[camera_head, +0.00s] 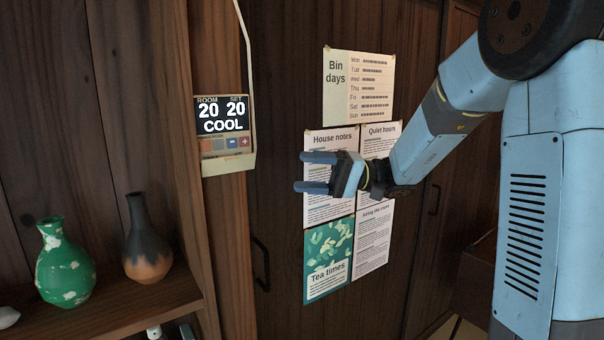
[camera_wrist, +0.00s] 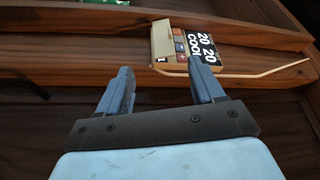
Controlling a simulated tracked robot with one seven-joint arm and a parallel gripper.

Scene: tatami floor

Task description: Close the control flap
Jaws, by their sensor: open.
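The control unit (camera_head: 228,165) is a cream box on the wooden post, with a dark display (camera_head: 222,115) reading 20, 20 and COOL. A row of small coloured buttons (camera_head: 232,142) shows uncovered below the display.
Several paper notices (camera_head: 357,85) hang on the dark wooden door behind my gripper. A green vase (camera_head: 64,265) and a dark-and-orange vase (camera_head: 147,245) stand on a shelf (camera_head: 115,305) at lower left. A door handle (camera_head: 262,265) is below the unit. No obstacle shows between my gripper and the unit.

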